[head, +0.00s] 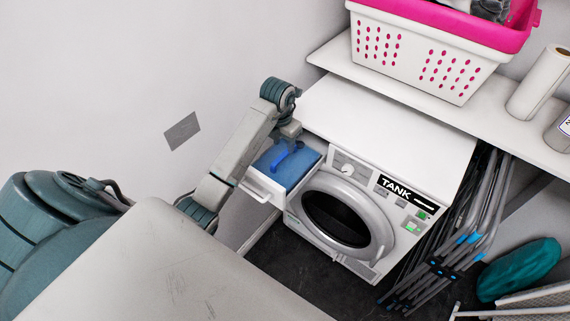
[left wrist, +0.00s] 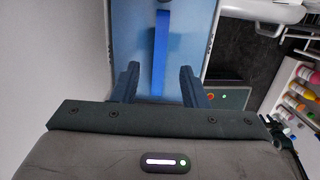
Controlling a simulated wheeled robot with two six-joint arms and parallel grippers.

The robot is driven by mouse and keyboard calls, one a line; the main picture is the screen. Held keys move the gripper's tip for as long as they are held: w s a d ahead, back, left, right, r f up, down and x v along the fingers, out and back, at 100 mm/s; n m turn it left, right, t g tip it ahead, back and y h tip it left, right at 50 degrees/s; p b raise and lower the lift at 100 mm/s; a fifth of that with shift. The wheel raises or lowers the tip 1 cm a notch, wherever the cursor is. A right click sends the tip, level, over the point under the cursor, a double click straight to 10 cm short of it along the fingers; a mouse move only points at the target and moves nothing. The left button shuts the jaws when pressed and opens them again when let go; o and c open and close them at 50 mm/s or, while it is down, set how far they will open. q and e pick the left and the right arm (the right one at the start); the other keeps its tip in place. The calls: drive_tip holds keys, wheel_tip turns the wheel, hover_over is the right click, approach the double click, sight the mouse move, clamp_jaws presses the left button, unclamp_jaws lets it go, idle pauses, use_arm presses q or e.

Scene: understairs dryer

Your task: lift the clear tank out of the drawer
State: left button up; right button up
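The tank (head: 296,174) is a blue box with a darker blue bar handle (head: 283,160) on top. It sits in the pulled-out white drawer (head: 262,189) at the upper left of the dryer. My left gripper (head: 291,135) is over the drawer's back part; its fingertips are hard to make out in the head view. In the left wrist view the gripper (left wrist: 159,84) is open, with one finger on each side of the handle (left wrist: 161,45) and gaps between. The tank's light blue top (left wrist: 138,38) lies behind the handle. My right gripper is not in view.
The dryer (head: 345,215) has a round door and a display reading "TANK". A shelf (head: 400,85) above it holds a pink and white basket (head: 430,50) and a paper roll (head: 538,82). Folded racks (head: 450,240) stand to the right. A wall is on the left.

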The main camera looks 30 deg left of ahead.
sight(285, 152)
use_arm(q)
drive_tip(key=shift+f+p, duration=0.4)
drive_tip(key=f, duration=0.2)
drive_tip(key=f+p, duration=0.1)
drive_tip(key=f, duration=0.1)
drive_tip(key=shift+w, duration=0.35)
clamp_jaws()
drive_tip(key=shift+w, duration=0.1)
